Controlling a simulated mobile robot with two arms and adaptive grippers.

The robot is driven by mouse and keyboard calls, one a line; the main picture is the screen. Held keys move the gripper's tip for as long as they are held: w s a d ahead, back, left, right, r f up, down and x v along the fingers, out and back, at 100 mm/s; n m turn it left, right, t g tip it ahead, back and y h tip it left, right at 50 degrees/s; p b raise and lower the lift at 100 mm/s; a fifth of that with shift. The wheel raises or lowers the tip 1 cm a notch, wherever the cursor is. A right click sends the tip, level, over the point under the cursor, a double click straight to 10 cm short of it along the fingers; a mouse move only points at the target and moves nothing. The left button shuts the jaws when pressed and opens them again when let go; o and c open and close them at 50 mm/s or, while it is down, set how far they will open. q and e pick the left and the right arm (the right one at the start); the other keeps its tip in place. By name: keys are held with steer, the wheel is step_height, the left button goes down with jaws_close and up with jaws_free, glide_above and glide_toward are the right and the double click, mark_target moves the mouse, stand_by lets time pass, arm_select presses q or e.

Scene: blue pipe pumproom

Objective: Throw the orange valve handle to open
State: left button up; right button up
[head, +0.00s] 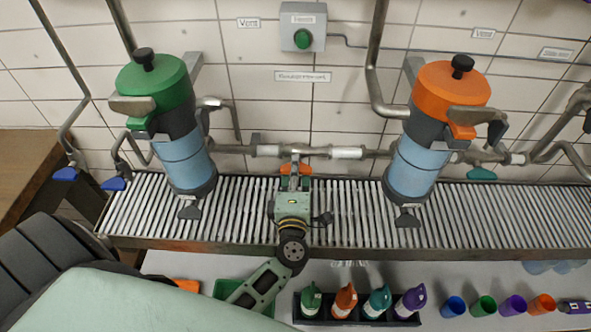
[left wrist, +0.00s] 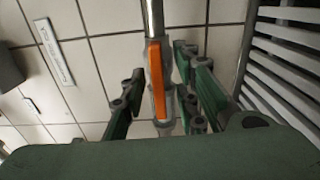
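The orange valve handle (head: 284,169) is on the pipe (head: 268,151) along the wall, between the two canisters. My left gripper covers much of it in the head view. In the left wrist view the handle (left wrist: 158,80) is a long orange bar lying along the metal pipe. My left gripper (head: 294,180) reaches over the roller conveyor to the handle. In the left wrist view its green fingers (left wrist: 160,85) are apart, one on each side of the handle, with gaps visible. Whether they touch the pipe fitting is unclear. My right gripper is not in view.
A green-lidded canister (head: 184,160) stands left and an orange-lidded one (head: 416,165) right. The roller conveyor (head: 345,215) runs below the pipe. Blue handles (head: 65,174) are at left, a teal handle (head: 481,174) at right. Bottles (head: 345,300) and cups (head: 484,306) stand in front.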

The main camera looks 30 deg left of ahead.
arm_select(q)
steer(key=v, duration=1.2)
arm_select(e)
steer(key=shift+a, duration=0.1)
